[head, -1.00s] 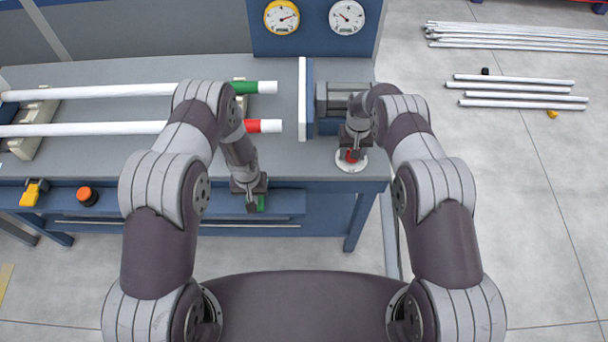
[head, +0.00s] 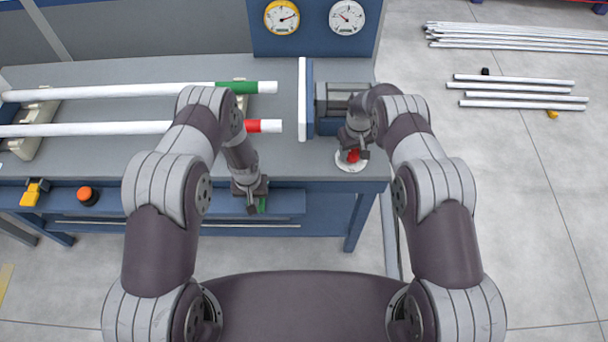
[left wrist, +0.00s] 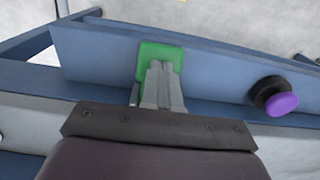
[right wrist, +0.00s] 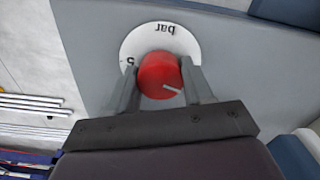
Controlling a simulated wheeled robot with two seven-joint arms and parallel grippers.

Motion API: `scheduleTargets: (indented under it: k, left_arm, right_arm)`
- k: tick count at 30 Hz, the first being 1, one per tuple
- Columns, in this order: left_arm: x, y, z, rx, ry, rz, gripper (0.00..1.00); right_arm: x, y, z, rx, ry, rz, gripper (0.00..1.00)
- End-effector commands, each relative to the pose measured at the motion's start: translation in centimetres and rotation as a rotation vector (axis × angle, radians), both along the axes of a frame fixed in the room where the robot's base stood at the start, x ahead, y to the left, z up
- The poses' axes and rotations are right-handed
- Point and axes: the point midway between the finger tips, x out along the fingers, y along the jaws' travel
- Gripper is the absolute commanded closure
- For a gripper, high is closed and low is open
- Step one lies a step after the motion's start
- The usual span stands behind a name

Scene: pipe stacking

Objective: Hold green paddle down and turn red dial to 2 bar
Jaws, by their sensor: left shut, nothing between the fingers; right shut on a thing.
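The green paddle (left wrist: 162,58) is on the blue front rail of the bench. My left gripper (left wrist: 160,68) is shut and empty, its fingertips over the paddle and seemingly against it. In the head view the left gripper (head: 252,203) covers most of the paddle. The red dial (right wrist: 158,75) sits on a white round scale plate (right wrist: 150,36) marked "bar", with part of a digit showing at left. My right gripper (right wrist: 160,80) has one finger on each side of the dial and is shut on it. A pale pointer line shows on the dial's top.
Two gauges, one yellow-rimmed (head: 281,17) and one white (head: 346,17), stand at the back. Two white pipes with a green band (head: 236,87) and a red band (head: 254,126) lie at left. An orange button (head: 87,196) is on the front rail.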

Motion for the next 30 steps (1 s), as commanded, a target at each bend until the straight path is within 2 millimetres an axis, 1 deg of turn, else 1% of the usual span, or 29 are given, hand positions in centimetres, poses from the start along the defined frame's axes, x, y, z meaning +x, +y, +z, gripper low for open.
scheduleTargets:
  k: [1,7,8,12,14,17,21,24,30]
  left_arm:
    - [-0.3,0.0,-0.4,0.001,0.006,0.0,1.0]
    - [-0.4,0.0,-0.4,0.001,0.007,0.0,1.0]
    - [-0.4,0.0,-0.5,0.001,0.007,0.0,1.0]
    - [-0.5,0.0,-0.5,0.001,0.008,-0.001,1.0]
    - [-0.5,0.0,-0.4,0.001,0.008,-0.001,1.0]
    - [-0.3,0.0,0.6,0.001,0.006,-0.001,1.0]
    - [-0.2,0.0,2.6,0.0,0.003,-0.001,1.0]
    - [-0.2,0.0,3.4,0.0,0.004,0.0,1.0]
    - [-0.2,0.0,3.8,0.0,0.004,0.0,1.0]
  right_arm:
    - [-0.1,0.0,-0.1,0.0,0.003,0.019,0.73]
    - [-0.1,0.0,-0.1,0.0,0.004,0.025,0.73]
    - [-0.1,0.0,-0.1,0.0,0.004,0.05,0.73]
    - [-0.1,0.0,-0.1,0.0,0.004,0.253,0.73]
    - [-0.1,0.1,-0.1,0.0,0.004,0.247,0.73]
    - [-0.1,0.1,-0.1,0.0,0.004,0.245,0.73]
    - [-0.1,0.0,-0.2,0.0,0.004,0.244,0.73]
    - [-0.1,0.0,-0.2,0.0,0.004,0.244,0.73]
    - [-0.2,0.0,-0.2,0.0,0.004,0.243,0.73]
